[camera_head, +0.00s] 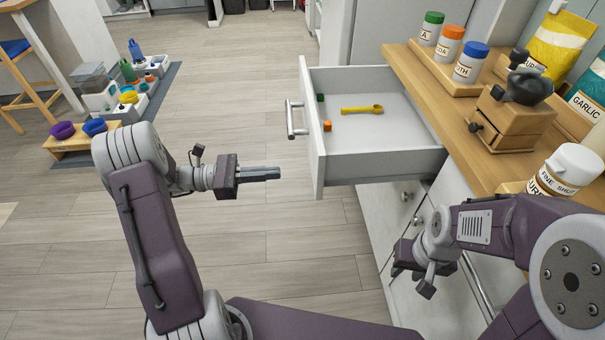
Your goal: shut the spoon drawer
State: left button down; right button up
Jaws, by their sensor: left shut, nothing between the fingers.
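The spoon drawer (368,162) is a white drawer pulled well out of the wooden-topped cabinet. Its metal bar handle (291,121) is on the left-facing front panel (316,152). A yellow spoon (362,110) lies inside, with a small orange cube (327,126) and a small green cube (320,98) near the front panel. My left gripper (278,173) is shut and empty, pointing right, a little left of the drawer front's near end and apart from it. My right gripper (410,283) is low beside the cabinet front, below the drawer; its fingers are not clear.
The countertop (440,88) holds lidded jars (469,63), a wooden grinder (512,115), bags and a white-lidded bottle (565,170). A low stand with bowls (94,127) and bottles is at the left. The floor left of the drawer is clear.

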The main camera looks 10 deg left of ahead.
pick_arm(q)
jog(key=b, duration=0.2)
send_near(357, 168)
jog(key=v, duration=0.4)
jog(key=shift+w, duration=0.1)
jog(key=shift+d, duration=0.15)
jog(key=shift+w+d+r+p, duration=0.15)
jog(key=shift+d+p, duration=0.15)
jog(key=shift+d, duration=0.2)
jog(key=p+x, duration=0.3)
jog(key=x, duration=1.1)
jog(key=shift+d, duration=0.2)
jog(key=x, duration=0.5)
jog(key=b+x, duration=0.1)
jog(key=x, duration=0.9)
jog(key=shift+w+f, duration=0.1)
jog(key=shift+f, duration=0.15)
jog(key=shift+w+d, duration=0.1)
jog(key=shift+d, duration=0.25)
jog(key=shift+r, duration=0.35)
